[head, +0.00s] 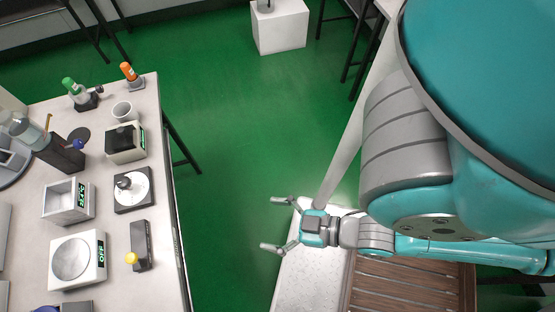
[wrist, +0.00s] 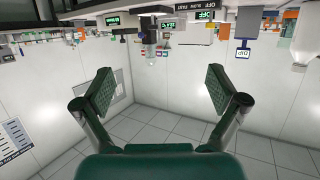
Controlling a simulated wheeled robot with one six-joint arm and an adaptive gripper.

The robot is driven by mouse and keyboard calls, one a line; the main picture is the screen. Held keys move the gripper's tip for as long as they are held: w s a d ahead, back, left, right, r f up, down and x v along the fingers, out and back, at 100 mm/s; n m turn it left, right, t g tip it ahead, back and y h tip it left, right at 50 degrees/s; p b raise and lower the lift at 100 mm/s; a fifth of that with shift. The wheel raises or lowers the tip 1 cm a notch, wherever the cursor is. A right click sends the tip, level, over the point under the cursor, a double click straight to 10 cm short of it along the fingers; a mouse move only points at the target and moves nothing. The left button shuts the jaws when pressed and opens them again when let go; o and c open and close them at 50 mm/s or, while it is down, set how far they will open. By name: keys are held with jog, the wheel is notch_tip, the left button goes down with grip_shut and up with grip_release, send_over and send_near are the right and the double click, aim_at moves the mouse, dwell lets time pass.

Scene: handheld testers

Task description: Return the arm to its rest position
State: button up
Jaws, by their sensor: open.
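My gripper (head: 276,224) is open and empty in the head view, its two fingers spread apart and pointing left. It is over the green floor at the left end of a pale surface, to the right of the lab table and clear of it. My arm, teal and grey, reaches in from the right. In the wrist view both dark finger pads of my gripper (wrist: 160,92) stand wide apart with nothing between them. Beyond them that view shows walls and a tiled surface, with benches appearing upside down along the top.
A lab table (head: 115,220) on the left bears several instruments, among them a white-dish device (head: 72,258) and a black handheld device (head: 140,246). A white box (head: 279,32) stands on the floor at the back. A brown slatted surface (head: 405,288) lies below my arm. Green floor is free between.

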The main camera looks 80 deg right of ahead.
jog(key=shift+s+d+r+m+h, duration=0.15)
jog(key=shift+s+d+r+h, duration=0.05)
jog(key=shift+s+r, duration=0.4)
jog(key=shift+s+d+r+m+h, duration=0.2)
jog(key=shift+s+r, duration=0.25)
jog(key=shift+s, duration=0.15)
dwell(0.5)
